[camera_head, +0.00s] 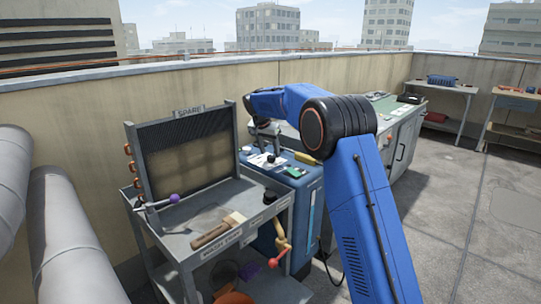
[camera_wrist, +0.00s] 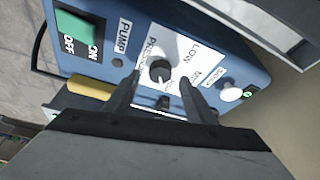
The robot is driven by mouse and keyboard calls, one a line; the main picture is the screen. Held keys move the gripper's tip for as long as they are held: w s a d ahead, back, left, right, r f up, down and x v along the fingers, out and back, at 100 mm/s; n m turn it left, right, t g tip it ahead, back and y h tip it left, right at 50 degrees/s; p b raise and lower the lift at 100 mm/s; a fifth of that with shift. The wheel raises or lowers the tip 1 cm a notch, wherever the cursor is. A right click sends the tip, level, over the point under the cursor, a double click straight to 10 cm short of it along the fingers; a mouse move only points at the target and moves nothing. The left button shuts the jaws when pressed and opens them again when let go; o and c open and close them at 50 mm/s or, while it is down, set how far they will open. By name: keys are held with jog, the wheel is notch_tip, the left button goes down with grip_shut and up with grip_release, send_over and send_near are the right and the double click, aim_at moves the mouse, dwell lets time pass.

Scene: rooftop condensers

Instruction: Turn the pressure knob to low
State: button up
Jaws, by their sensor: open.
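The black pressure knob (camera_wrist: 160,70) sits on a white plate (camera_wrist: 199,37) on the blue unit's panel, in the wrist view. The plate reads LOW toward the upper right, with another label beginning with M below it. I cannot tell clearly where the knob's pointer aims. My gripper (camera_wrist: 159,79) is open, its two dark fingers reaching toward the panel on either side of the knob. I cannot tell whether they touch it. In the head view, my gripper (camera_head: 268,148) is over the top of the blue unit (camera_head: 312,205), and the knob is not clear there.
A green ON/OFF switch (camera_wrist: 78,32) and a white round knob (camera_wrist: 232,93) flank the plate. A yellow cylinder (camera_wrist: 90,89) lies by the panel edge. A grey cart (camera_head: 190,232) with a brush (camera_head: 219,229) and tools stands left of the unit. Open floor (camera_head: 460,220) lies right.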

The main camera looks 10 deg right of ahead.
jog(key=shift+x, duration=1.25)
jog(key=c, duration=1)
jog(key=shift+c, duration=0.2)
